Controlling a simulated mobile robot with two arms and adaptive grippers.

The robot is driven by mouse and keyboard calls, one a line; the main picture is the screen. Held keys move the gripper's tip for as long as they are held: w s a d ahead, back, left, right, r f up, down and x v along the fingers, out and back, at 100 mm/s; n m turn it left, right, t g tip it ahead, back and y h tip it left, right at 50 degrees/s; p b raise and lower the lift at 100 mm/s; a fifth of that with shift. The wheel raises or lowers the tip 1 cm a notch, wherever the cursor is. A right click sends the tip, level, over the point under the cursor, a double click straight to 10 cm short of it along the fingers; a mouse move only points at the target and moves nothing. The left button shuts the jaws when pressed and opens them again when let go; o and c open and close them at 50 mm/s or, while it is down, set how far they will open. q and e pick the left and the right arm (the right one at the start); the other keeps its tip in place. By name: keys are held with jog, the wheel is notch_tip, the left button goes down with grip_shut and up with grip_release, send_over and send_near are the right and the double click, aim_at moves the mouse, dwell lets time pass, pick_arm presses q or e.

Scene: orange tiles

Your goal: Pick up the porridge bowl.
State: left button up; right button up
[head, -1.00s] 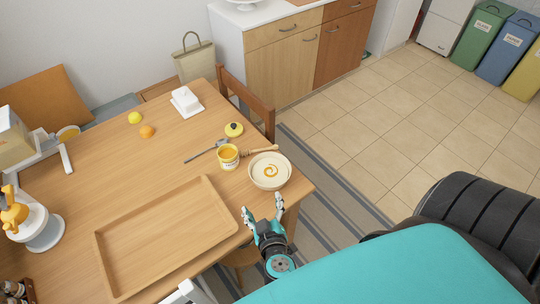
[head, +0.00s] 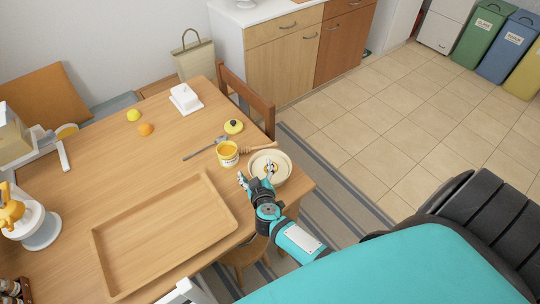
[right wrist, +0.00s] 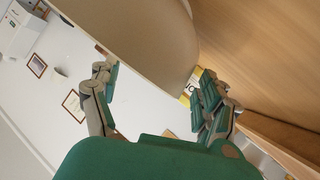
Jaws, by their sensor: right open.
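The porridge bowl (head: 282,164), cream with a swirl on top, stands near the table's right corner. My right gripper (head: 256,178) is at its near left edge with its fingers apart. In the head view one finger overlaps the bowl and the other is left of it. The right wrist view shows the bowl's pale side (right wrist: 150,35) large ahead of my open right gripper (right wrist: 152,88). Contact cannot be told. My left gripper is not in view.
A honey jar (head: 228,155) stands just left of the bowl, with a wooden dipper (head: 258,149) behind. A wooden tray (head: 150,240) lies left of my right arm. A yellow lid (head: 233,127) and a white butter dish (head: 186,99) are farther back. A chair (head: 247,98) stands behind.

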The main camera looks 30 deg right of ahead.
jog(key=shift+x, duration=0.8)
jog(key=shift+s, duration=0.1)
jog(key=shift+c, duration=0.6)
grip_shut()
